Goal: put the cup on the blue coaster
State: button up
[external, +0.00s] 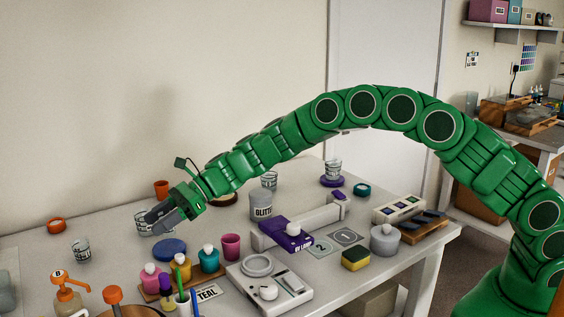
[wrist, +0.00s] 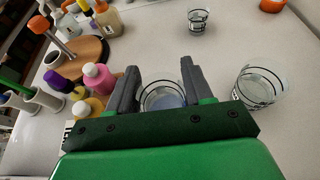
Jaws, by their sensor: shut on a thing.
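My gripper (wrist: 158,68) is shut on a clear glass cup (wrist: 162,97) with dark markings, which stands between the two grey fingers in the wrist view. Blue shows through the cup's bottom. In the external view my gripper (external: 165,220) is low, just behind and above the blue coaster (external: 170,250). The held cup cannot be made out clearly there. The coaster is otherwise hidden in the wrist view, and I cannot tell whether the cup touches it.
Another clear cup (wrist: 262,88) stands close on the right in the wrist view; a further one (wrist: 198,20) is beyond. Pink (external: 151,277), yellow (external: 180,267) and teal (external: 208,260) bottles stand in front of the coaster. An orange ring (external: 57,225) lies far left.

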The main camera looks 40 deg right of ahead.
jog(key=shift+w+a+f, duration=0.2)
jog(key=shift+f, duration=1.65)
jog(key=shift+f, duration=0.1)
jog(key=o, duration=1)
jog(key=v, duration=1.2)
jog(key=shift+r, duration=0.2)
